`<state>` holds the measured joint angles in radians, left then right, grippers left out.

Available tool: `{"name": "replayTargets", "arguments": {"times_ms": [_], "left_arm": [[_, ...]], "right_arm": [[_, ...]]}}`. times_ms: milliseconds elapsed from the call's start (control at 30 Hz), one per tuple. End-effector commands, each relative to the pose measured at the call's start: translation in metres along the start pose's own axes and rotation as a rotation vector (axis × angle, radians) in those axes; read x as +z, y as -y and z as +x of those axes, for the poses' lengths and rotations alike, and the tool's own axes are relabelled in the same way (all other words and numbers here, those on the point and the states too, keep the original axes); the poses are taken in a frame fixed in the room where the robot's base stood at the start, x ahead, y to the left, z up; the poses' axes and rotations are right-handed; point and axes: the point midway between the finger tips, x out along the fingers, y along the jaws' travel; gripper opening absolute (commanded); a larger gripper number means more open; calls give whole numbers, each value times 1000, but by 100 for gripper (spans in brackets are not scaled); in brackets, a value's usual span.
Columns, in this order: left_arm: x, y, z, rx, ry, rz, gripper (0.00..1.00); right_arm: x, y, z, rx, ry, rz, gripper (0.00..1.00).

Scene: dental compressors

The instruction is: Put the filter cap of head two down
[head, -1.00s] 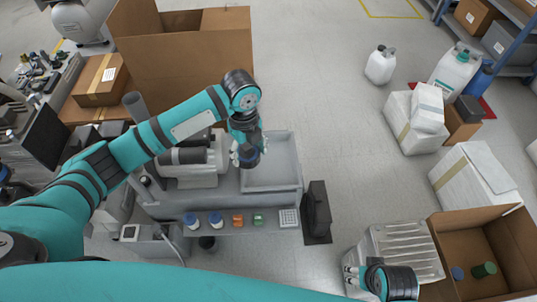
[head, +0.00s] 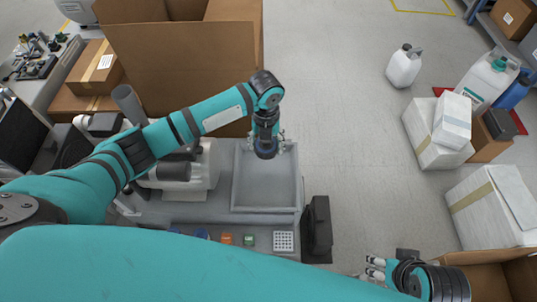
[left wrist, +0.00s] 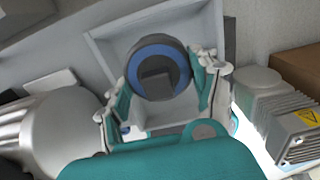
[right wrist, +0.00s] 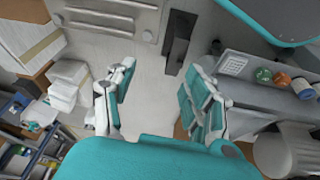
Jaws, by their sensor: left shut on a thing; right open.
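The filter cap (left wrist: 178,55), round and dark with a blue ring and a square centre block, sits between the fingers of my left gripper (left wrist: 158,98) in the left wrist view. In the head view my left gripper (head: 267,140) points down over the upper part of the grey shallow tray (head: 267,210), with the dark cap (head: 265,153) beneath it. I cannot tell the gap between cap and tray floor. My right gripper (right wrist: 155,100) is open and empty; in the head view it (head: 372,270) is low at the right, away from the tray.
The tray's floor looks empty. A compressor (head: 190,172) stands left of the tray. Orange (head: 227,238) and green (head: 249,239) small items and a white grid block (head: 283,241) lie in front. A black case (head: 318,225) stands to the right, and a large cardboard box (head: 180,60) behind.

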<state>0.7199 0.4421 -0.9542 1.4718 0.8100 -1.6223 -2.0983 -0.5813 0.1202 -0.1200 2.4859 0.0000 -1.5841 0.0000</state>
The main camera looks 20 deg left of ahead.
Motion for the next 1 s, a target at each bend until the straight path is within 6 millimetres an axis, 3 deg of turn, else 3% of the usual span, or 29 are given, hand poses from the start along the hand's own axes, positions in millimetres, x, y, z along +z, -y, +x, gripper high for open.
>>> {"name": "replayTargets", "arguments": {"times_ms": [33,100,300,500,633,1000], "left_arm": [[-1,0,15,0,-4,0,39],[-1,0,27,0,-2,1,39],[-1,0,53,0,-2,-1,39],[0,0,68,-1,0,0,39],[0,0,72,-1,1,0,39],[0,0,75,0,0,0,39]], "right_arm": [[2,0,8,0,2,0,53],[4,0,12,0,2,0,53],[3,1,20,0,-13,-1,53],[-34,5,22,-8,-178,-6,53],[-44,6,21,-10,-224,-7,53],[-47,6,21,-11,-238,-8,53]]}}
